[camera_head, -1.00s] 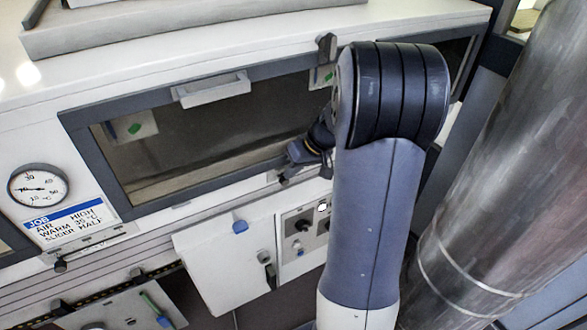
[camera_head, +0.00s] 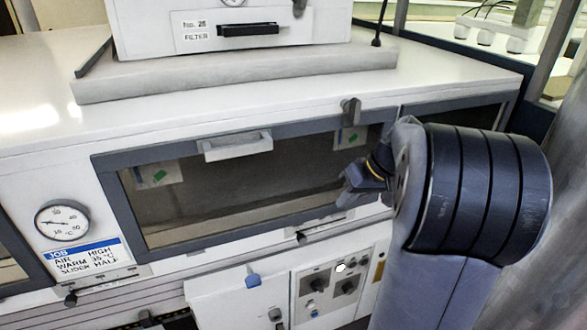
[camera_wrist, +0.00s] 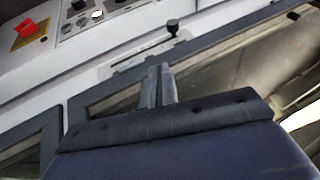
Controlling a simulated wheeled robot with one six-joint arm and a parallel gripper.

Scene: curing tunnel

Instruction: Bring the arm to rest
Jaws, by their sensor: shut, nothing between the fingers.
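My arm (camera_head: 440,220) stands at the right of the head view, with its dark ribbed joint in front of the tunnel's right part. My gripper (camera_head: 350,192) shows small beyond the joint, in front of the windowed door (camera_head: 235,200); its fingers are hard to make out there. In the wrist view my gripper (camera_wrist: 157,70) has its two fingers close together, with nothing between them. Behind them is a grey-framed window and a small black knob (camera_wrist: 173,27).
The tunnel's white top (camera_head: 50,60) carries a box labelled No. 28 Filter (camera_head: 195,30). A dial gauge (camera_head: 62,221) and a job card (camera_head: 88,258) are at the left. A panel with knobs (camera_head: 330,285) is below the door. A red switch (camera_wrist: 26,29) shows in the wrist view.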

